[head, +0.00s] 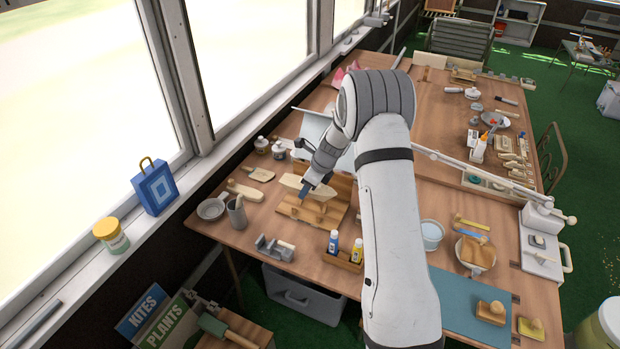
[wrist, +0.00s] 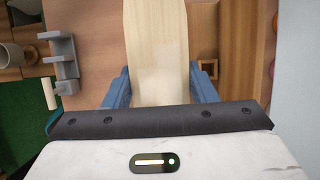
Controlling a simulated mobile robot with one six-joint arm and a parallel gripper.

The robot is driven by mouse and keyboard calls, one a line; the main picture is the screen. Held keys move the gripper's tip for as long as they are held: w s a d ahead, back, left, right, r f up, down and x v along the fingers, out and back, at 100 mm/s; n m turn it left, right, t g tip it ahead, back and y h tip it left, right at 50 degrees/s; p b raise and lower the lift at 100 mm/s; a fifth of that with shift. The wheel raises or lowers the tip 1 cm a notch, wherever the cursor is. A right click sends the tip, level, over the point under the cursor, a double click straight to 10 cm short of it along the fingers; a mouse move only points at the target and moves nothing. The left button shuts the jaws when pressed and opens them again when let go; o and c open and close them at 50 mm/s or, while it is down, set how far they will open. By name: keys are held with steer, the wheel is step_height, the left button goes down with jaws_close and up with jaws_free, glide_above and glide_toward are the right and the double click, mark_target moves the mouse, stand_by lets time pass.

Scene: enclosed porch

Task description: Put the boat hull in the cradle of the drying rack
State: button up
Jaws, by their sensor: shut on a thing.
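The boat hull is a pale wooden piece (head: 290,182). It shows large in the wrist view (wrist: 155,45), between the two blue fingers of my gripper (wrist: 160,88). My gripper (head: 305,190) is shut on it. In the head view the hull is over the back left part of the brown wooden drying rack (head: 300,214), near the window side of the bench. I cannot tell whether the hull touches the cradle.
A grey vise (head: 275,248) stands in front of the rack, with a cup of tools (head: 237,214) to its left. Glue bottles (head: 333,243) stand in a small wooden holder at front right. Jars (head: 278,149) and a white panel (head: 313,122) stand behind.

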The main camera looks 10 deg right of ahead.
steer(key=shift+d+f+b, duration=0.2)
steer(key=shift+f+b, duration=0.6)
steer(key=shift+f, duration=0.2)
step_height(320, 180, down, 5)
steer(key=b, duration=0.4)
steer(key=shift+r, duration=0.15)
steer(key=shift+s+f, duration=0.1)
steer(key=shift+f, duration=0.45)
steer(key=o, duration=1.5)
steer(key=shift+o, duration=0.4)
steer(key=shift+r, duration=0.1)
steer(key=shift+r, duration=0.1)
steer(key=shift+w+d+r, duration=0.1)
steer(key=shift+w, duration=0.1)
